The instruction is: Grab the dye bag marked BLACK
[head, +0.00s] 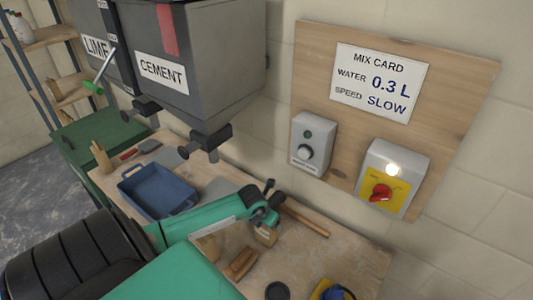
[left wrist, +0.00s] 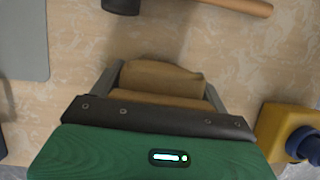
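My left gripper (head: 267,215) is low over the workbench, at a small tan bag with a pale label (head: 265,234). The label's words are too small to read. In the left wrist view the gripper (left wrist: 162,85) has one grey finger on each side of a tan bag (left wrist: 160,78), close against its edges. I cannot tell whether the fingers press on it. No marking shows on the bag there. Another brown block-like thing (head: 241,263) lies nearer on the bench; no BLACK marking is readable anywhere. My right gripper is not in view.
A wooden-handled tool (head: 306,220) lies just beyond the gripper. A yellow and blue thing (head: 331,290) and a dark round thing (head: 277,291) are nearer. A blue tub (head: 157,190) stands left. The CEMENT hopper (head: 165,75) hangs above; a switch panel (head: 392,178) is right.

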